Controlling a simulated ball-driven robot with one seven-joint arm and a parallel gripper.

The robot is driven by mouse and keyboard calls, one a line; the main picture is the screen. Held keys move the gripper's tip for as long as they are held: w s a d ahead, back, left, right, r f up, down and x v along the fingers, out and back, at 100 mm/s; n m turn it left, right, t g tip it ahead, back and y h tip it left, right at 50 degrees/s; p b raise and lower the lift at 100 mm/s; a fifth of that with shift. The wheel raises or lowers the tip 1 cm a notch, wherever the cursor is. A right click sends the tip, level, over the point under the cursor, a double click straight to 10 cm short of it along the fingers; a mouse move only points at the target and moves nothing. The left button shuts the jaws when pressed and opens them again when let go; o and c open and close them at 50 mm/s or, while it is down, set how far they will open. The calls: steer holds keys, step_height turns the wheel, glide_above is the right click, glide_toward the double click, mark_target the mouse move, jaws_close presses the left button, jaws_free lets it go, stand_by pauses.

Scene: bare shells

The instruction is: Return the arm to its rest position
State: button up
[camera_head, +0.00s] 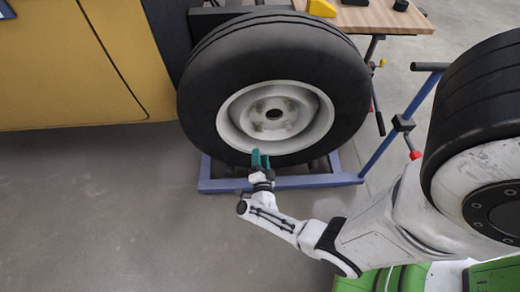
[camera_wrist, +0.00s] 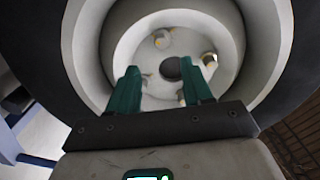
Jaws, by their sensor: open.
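My gripper (camera_head: 260,159) has two teal fingers and is at the lower rim of a large wheel in the head view. My white arm reaches to it from the lower right. In the wrist view my gripper (camera_wrist: 160,90) is open, with its fingers apart and nothing between them. Beyond the fingers is the wheel's white hub (camera_wrist: 160,20), with a dark centre hole and several bolt spots. I cannot tell whether the fingers touch the wheel.
The wheel's black tyre (camera_head: 215,120) stands at a blue frame (camera_head: 320,181) with a handle at its right. A yellow vehicle body (camera_head: 60,70) is at the left. A wooden table (camera_head: 385,18) is behind. Grey floor (camera_head: 110,220) at the lower left is clear.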

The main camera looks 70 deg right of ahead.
steer(key=shift+a, duration=0.1)
stand_by(0.6)
steer(key=w+a+r+n+t+y, duration=0.3)
steer(key=w+a+n+t+y, duration=0.45)
steer(key=w, duration=0.45)
steer(key=a+r+n+g+y, duration=0.3)
steer(key=a+n+y, duration=0.75)
steer(key=a, duration=0.25)
steer(key=s+r+n+g+h, duration=0.1)
steer(key=s+r+n+g, duration=0.3)
steer(key=s, duration=0.6)
steer(key=s+r+n+g+h, duration=0.1)
steer(key=s+r+n+g, duration=0.1)
steer(key=s+r+g, duration=0.6)
step_height(320, 180, up, 18)
steer(key=s+t+p, duration=0.1)
steer(key=s+p, duration=0.1)
steer(key=p, duration=1.9)
steer(key=shift+a+t, duration=0.25)
steer(key=shift+t, duration=0.1)
